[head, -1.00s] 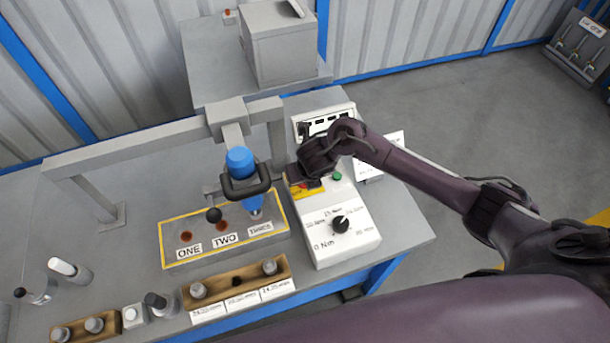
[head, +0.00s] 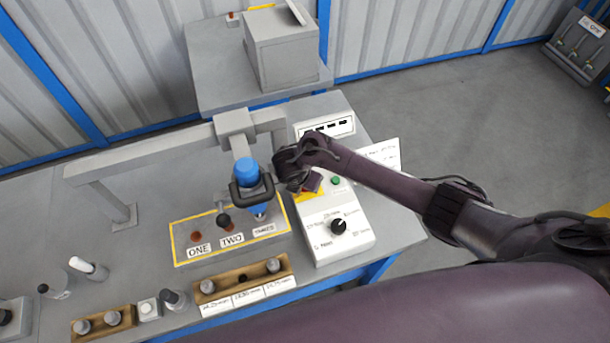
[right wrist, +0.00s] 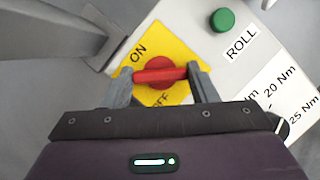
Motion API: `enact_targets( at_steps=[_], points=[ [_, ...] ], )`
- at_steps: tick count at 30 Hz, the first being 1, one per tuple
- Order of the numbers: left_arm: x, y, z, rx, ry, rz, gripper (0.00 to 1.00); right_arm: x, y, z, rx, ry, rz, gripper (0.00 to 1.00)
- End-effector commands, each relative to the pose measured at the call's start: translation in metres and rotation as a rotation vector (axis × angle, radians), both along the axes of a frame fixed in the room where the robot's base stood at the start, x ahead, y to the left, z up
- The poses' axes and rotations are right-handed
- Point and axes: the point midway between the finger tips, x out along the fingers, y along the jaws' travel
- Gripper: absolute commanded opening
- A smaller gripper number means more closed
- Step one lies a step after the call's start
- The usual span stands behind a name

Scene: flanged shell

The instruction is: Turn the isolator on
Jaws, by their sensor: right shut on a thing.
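The isolator is a red rotary handle (right wrist: 160,75) on a yellow plate (right wrist: 182,55) marked ON and OFF, on top of a pale control box (head: 325,225). In the right wrist view, the handle bar lies across the picture, between the ON label at upper left and the OFF label below. My right gripper (right wrist: 163,80) is shut on the handle, one finger at each end of the bar. In the head view, the right gripper (head: 298,182) covers most of the isolator and only some yellow shows. My left gripper is not in view.
A green button (right wrist: 222,19) marked ROLL and a black dial (head: 338,226) with Nm marks share the box. A blue tool (head: 248,172) with a dark grip hangs from a grey frame, close left of my right gripper. A white card (head: 382,155) stands behind my right forearm.

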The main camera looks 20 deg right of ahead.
Motion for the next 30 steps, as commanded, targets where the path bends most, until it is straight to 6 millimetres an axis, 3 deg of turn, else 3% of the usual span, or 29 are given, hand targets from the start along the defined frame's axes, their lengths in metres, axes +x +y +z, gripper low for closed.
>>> enact_targets(
  at_steps=[12, 30],
  points=[
    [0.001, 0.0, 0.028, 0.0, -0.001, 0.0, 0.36, 0.001, 0.003, 0.002, 0.001, 0.003, -0.393, 0.3],
    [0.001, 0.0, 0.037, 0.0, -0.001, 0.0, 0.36, 0.004, 0.003, 0.0, 0.0, 0.002, -0.766, 0.3]
  ],
)
